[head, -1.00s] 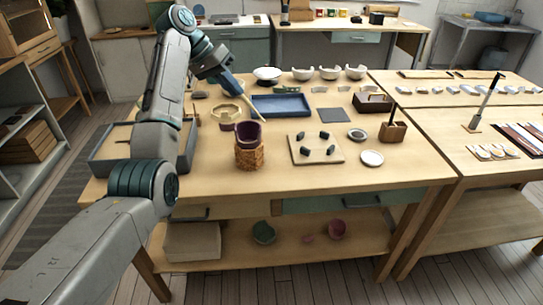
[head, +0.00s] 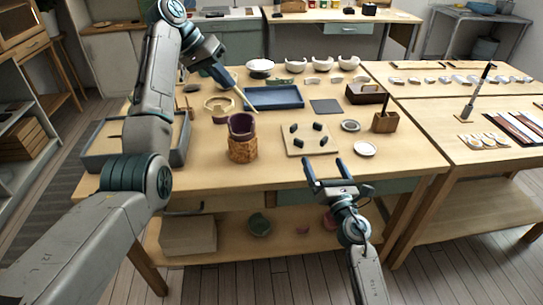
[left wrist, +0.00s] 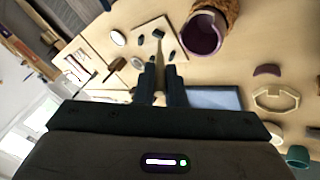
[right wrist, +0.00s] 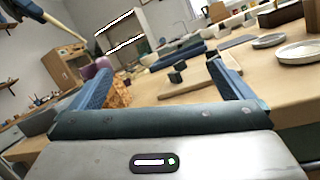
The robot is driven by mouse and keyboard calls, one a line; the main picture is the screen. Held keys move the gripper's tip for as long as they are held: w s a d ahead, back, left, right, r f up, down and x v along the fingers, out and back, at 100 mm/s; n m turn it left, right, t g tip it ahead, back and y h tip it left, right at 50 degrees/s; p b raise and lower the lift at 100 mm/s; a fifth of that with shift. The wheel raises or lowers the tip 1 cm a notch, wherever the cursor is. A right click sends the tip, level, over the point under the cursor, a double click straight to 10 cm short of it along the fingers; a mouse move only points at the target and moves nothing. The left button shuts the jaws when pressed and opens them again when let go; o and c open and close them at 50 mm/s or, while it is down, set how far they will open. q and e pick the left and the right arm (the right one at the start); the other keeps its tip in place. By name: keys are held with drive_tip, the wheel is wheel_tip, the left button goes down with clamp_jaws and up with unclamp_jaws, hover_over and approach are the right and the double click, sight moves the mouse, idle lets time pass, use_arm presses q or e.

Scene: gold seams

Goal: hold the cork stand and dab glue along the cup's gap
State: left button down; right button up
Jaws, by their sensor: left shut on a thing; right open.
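The cork stand (head: 242,151) stands near the table's front edge with the dark purple cup (head: 241,126) upright on it. My right gripper (head: 327,165) is open and empty at the table's front edge, right of the cork stand. A purple shard (head: 220,119) lies left of the cup.
A board with several dark pegs (head: 309,140) lies right of the cork stand. A blue tray (head: 274,97) and a pale ring-shaped holder (head: 217,104) lie behind. White dish (head: 365,149) and wooden box (head: 385,122) are at the right. Table between cork and board is clear.

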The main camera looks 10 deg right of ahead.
sight(243, 145)
drive_tip(key=w+a+n+g+y, duration=0.2)
drive_tip(key=a+n+y, duration=0.1)
drive_tip(key=a, duration=0.1)
drive_tip(key=w+a+f+n+g+y, duration=0.1)
drive_tip(key=w+a+n+g+y, duration=0.2)
drive_tip(key=a+n, duration=0.1)
drive_tip(key=w+a+n+g+y, duration=0.2)
drive_tip(key=w+a+n, duration=0.1)
drive_tip(key=a, duration=0.3)
drive_tip(key=shift+w+f+n+g+y, duration=0.2)
drive_tip(key=shift+f+n+g+y, duration=0.1)
drive_tip(key=shift+n+g+y, duration=0.1)
drive_tip(key=x, duration=1.2)
drive_tip(key=shift+s, duration=0.1)
drive_tip(key=c, duration=0.9)
